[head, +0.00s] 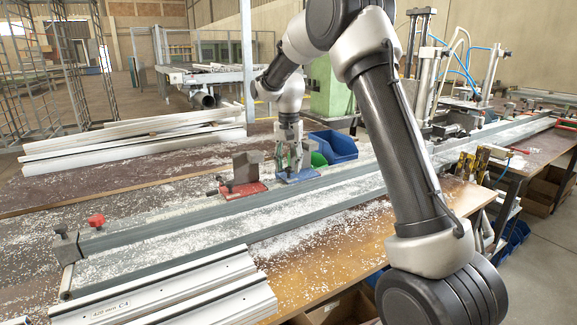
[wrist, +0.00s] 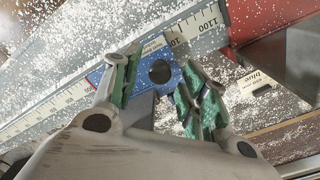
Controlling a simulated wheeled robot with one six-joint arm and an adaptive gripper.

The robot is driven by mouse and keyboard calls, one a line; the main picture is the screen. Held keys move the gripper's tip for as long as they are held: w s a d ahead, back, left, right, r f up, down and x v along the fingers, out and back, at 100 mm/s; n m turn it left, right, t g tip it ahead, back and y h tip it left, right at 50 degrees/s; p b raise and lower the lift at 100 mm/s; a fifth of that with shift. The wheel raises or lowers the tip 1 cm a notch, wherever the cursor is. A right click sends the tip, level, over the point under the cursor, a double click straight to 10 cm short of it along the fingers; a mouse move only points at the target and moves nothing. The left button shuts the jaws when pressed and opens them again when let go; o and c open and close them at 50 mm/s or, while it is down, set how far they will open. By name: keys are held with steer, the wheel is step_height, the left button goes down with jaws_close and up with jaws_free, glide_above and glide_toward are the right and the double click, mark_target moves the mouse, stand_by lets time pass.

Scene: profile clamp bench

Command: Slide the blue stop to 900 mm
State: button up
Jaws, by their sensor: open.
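The blue stop (head: 299,176) sits on the bench, to the right of the red stop (head: 243,190). My gripper (head: 290,160) is over the blue stop, pointing down. In the wrist view the blue stop (wrist: 148,83) shows a dark round part between my gripper's green-padded fingers (wrist: 160,90), which are open and apart. The scale (wrist: 198,30) runs past the blue stop. I read 1100 on the red stop's side and a partly hidden "10" close to the blue stop. Its exact reading cannot be told.
The red stop (wrist: 262,15) with its grey block is close on the right in the wrist view. White profiles (head: 170,295) lie at the front. A blue bin (head: 336,147) stands behind the blue stop. White chips cover much of the bench.

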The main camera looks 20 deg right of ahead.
step_height(320, 180, up, 11)
steer(key=shift+r, duration=0.15)
stand_by(0.5)
step_height(320, 180, down, 4)
steer(key=s+n, duration=0.3)
steer(key=s+d+r+n+t, duration=0.1)
steer(key=s+d, duration=0.1)
steer(key=s, duration=1)
steer(key=s+d+r+n+t, duration=0.1)
steer(key=s+d+t, duration=0.1)
steer(key=s, duration=1)
steer(key=s+d+r+n+t, duration=0.1)
steer(key=s+d, duration=0.2)
steer(key=s, duration=0.9)
steer(key=shift+d+r+n, duration=0.15)
steer(key=shift+r+n, duration=0.15)
steer(key=shift+n, duration=0.1)
